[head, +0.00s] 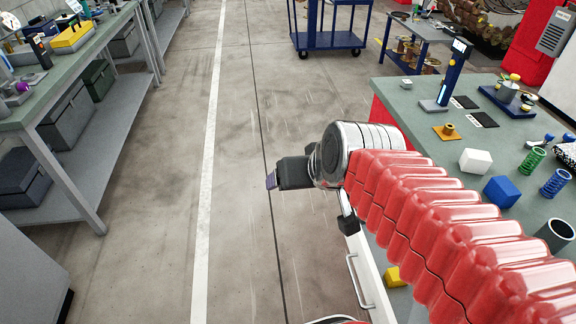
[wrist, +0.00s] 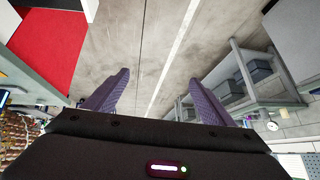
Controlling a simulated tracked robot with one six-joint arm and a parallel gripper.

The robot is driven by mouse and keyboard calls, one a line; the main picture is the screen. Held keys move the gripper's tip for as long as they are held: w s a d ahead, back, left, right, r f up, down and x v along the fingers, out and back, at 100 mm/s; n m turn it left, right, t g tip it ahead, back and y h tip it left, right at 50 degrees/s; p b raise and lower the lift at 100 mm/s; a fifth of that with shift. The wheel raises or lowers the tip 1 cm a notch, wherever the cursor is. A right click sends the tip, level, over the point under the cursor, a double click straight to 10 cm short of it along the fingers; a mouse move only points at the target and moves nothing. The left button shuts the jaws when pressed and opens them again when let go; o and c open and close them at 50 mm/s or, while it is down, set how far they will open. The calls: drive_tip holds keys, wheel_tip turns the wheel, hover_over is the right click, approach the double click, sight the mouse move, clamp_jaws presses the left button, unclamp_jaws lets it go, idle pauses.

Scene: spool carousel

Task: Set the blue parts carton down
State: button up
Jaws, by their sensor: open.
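The blue parts carton (head: 501,192) sits on the green top of the right-hand bench (head: 420,98), beyond my red-sleeved arm in the head view. My gripper (head: 272,181) hangs over the floor aisle, left of the bench and well apart from the carton. In the wrist view my gripper (wrist: 157,92) shows two purple fingers spread apart with nothing between them. The carton is not visible in the wrist view.
A white carton (head: 476,161) stands close behind the blue one, and a yellow block (head: 396,277) lies nearer the bench's front edge. Green (head: 532,160) and blue springs (head: 556,182) stand to the right. The aisle floor is clear; a blue cart (head: 330,40) stands far back.

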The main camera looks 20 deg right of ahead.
drive_tip(key=s+f+n+g, duration=0.1)
drive_tip(key=s+g, duration=0.1)
drive_tip(key=s, duration=0.5)
drive_tip(key=shift+s+a+f+h, duration=0.15)
drive_tip(key=shift+s+h, duration=0.25)
